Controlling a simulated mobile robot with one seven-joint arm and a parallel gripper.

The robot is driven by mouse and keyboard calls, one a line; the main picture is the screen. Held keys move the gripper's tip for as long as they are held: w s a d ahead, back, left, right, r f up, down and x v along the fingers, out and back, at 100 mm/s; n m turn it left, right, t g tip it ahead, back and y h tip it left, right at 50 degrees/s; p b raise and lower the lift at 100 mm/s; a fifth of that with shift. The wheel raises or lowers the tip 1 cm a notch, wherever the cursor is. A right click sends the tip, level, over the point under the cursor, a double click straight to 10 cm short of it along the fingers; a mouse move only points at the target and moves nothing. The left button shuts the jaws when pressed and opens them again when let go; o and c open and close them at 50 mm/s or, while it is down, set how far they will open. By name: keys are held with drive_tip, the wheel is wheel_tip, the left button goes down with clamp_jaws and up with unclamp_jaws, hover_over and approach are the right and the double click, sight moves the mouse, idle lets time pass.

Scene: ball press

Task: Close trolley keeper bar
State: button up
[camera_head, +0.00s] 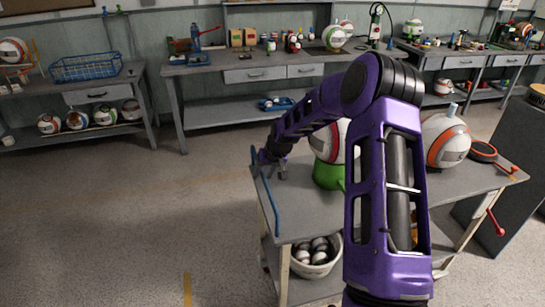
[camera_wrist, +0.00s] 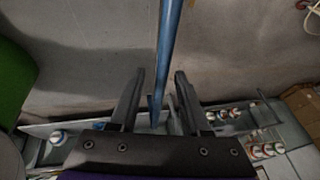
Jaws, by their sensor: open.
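The blue keeper bar (camera_head: 267,200) runs along the left edge of the trolley (camera_head: 300,212). My gripper (camera_head: 271,165) is at the bar's far part, at the trolley's far left corner; its fingertips are small there. In the wrist view the gripper (camera_wrist: 160,73) is open, with its two dark fingers apart. The blue bar (camera_wrist: 167,50) passes between them in the picture, nearer the left finger low down. I cannot tell whether either finger touches it. My purple arm hides the middle of the trolley top.
A ball (camera_head: 331,140) on a green holder (camera_head: 327,176) and another ball (camera_head: 446,141) stand on the trolley. A basket of balls (camera_head: 316,256) sits on its lower shelf. A red-handled lever (camera_head: 495,222) hangs at the right. The floor (camera_head: 120,220) left of the trolley is clear.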

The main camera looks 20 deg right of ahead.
drive_tip(key=v, duration=1.3)
drive_tip(key=shift+s+r, duration=0.25)
drive_tip(key=shift+d, duration=0.15)
